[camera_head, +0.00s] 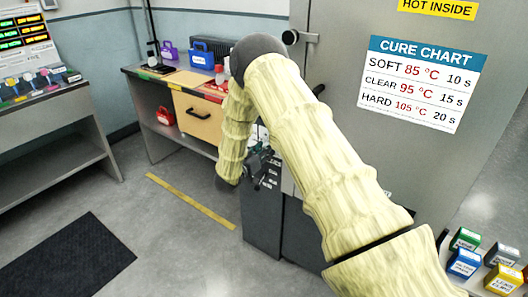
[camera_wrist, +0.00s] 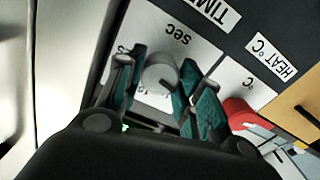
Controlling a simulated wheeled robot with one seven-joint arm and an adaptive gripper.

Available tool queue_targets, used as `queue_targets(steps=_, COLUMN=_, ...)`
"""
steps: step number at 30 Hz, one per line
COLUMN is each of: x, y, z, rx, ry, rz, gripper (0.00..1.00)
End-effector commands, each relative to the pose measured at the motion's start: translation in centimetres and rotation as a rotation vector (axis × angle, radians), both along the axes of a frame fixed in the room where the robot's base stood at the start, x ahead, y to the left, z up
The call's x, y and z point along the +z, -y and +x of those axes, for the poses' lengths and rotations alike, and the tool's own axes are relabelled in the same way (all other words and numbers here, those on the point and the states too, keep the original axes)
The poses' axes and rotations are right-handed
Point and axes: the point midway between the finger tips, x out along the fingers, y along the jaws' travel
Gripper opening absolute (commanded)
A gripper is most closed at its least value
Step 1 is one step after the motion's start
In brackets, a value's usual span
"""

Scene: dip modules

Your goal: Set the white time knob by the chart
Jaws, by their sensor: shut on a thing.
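The white time knob (camera_wrist: 160,72) sits on a white dial plate marked "sec" under a "TIME" label, upside down in the wrist view. My gripper (camera_wrist: 158,82) has its teal fingers on both sides of the knob and is shut on it. The knob's pointer setting cannot be read. The cure chart (camera_head: 418,86) on the grey cabinet reads SOFT 85 °C 10 s, CLEAR 95 °C 15 s, HARD 105 °C 20 s. In the head view my gripper (camera_head: 264,166) is small beside the dark lower unit, and my arm hides the knob.
A red knob (camera_wrist: 238,112) with a "HEAT °C" label is close beside my fingers. A workbench (camera_head: 203,118) with a wooden drawer stands at the back. Several coloured blocks (camera_head: 464,262) sit at the lower right. A dark mat (camera_head: 68,262) lies on the floor.

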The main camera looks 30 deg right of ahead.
Motion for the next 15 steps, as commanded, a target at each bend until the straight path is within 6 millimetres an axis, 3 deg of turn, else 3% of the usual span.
queue_targets(steps=15, x=-0.26, y=-0.04, z=0.03, rx=0.001, ry=0.319, rz=0.133, gripper=0.12)
